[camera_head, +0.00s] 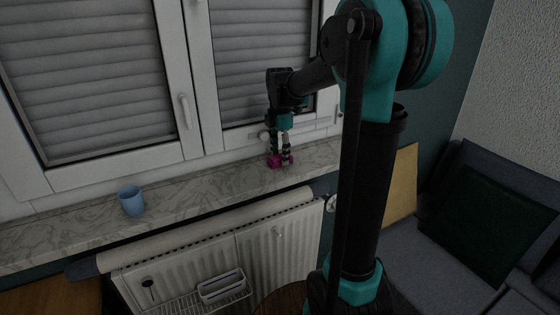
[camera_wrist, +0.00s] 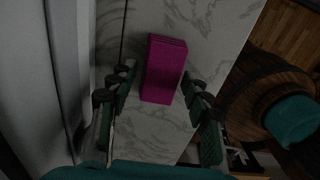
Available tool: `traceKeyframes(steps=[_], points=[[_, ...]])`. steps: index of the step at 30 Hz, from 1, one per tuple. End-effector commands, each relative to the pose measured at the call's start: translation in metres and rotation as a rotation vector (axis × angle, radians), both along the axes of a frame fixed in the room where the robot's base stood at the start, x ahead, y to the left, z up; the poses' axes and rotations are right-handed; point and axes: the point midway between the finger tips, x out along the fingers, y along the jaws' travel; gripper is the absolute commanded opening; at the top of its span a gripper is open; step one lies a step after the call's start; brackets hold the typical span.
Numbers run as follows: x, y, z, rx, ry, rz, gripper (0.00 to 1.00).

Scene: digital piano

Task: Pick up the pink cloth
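The pink cloth (camera_head: 273,161) is a small folded stack on the marble windowsill (camera_head: 215,190), near the window in the head view. In the wrist view the cloth (camera_wrist: 164,66) lies ahead of and partly between the fingers, as a magenta block. My gripper (camera_head: 281,157) is pointed down over the sill at the cloth. In the wrist view my gripper (camera_wrist: 158,80) is open, with one finger on each side of the cloth. A small gap shows between each finger and the cloth. In the head view the fingers hide part of the cloth.
A blue cup (camera_head: 131,200) stands on the sill, well to the left. The window frame (camera_head: 190,130) rises close behind the sill. A radiator (camera_head: 275,245) with a wire rack (camera_head: 190,303) is below. A sofa (camera_head: 445,245) is at right. The sill between cup and cloth is clear.

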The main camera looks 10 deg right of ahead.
Motion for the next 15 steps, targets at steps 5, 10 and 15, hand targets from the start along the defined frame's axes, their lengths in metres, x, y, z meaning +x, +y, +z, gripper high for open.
traceKeyframes(steps=[5, 10, 15], points=[[-0.0001, 0.0001, 0.0001, 0.0, 0.0, 0.0, 0.23], [-0.0001, 0.0001, 0.0002, 0.0, 0.0, 0.0, 0.14], [-0.0001, 0.0, 0.001, 0.0, 0.0, 0.0, 0.14]])
